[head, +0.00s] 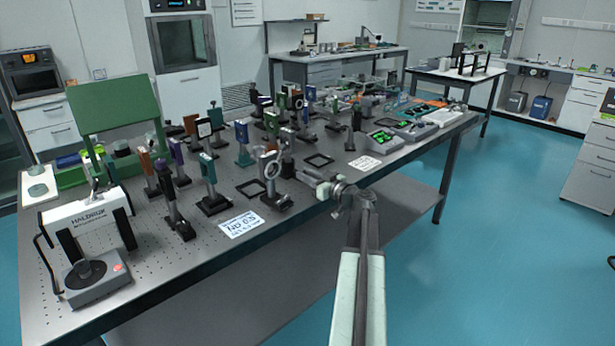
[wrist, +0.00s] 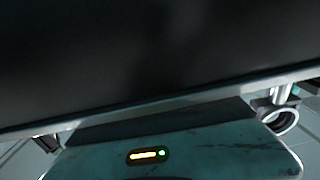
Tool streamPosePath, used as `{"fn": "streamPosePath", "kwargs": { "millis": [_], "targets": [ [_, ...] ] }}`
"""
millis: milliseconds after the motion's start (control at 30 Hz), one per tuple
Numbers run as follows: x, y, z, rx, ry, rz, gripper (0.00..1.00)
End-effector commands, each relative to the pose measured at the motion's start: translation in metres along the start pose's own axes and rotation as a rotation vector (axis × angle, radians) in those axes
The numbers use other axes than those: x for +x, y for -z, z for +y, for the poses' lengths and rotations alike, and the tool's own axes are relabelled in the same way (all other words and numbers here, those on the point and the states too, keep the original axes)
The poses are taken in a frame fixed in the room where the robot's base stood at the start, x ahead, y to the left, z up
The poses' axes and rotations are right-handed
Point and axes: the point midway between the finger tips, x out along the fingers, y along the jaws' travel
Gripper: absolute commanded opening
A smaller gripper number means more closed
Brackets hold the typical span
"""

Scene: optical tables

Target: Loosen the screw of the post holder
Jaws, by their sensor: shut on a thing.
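A post holder (head: 271,187) with a black base stands near the front edge of the perforated optical table, carrying a round ring-shaped mount on its post. My gripper (head: 299,174) reaches in from the right, over the table's front edge, with its tips beside the post holder and mount. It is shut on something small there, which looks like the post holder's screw. The screw itself is too small and covered to make out. The wrist view is mostly dark and does not show the fingertips or the screw clearly.
Several posts with coloured mounts stand close by to the left and behind. A white label card (head: 240,224) lies in front left, another (head: 365,163) to the right. The blue floor right of the table is clear.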

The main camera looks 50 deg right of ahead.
Motion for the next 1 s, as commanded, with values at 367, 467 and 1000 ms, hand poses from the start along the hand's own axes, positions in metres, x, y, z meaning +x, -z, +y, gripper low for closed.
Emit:
{"fn": "streamPosePath", "kwargs": {
  "millis": [367,467,1000],
  "targets": [
    [0.0011,0.0001,-0.0119,0.000,-0.332,0.000,0.00],
    [0.0012,0.0001,-0.0108,0.000,-0.386,0.000,0.00],
    [0.0007,0.0000,-0.0085,0.000,-0.409,0.000,0.46]
  ]
}}
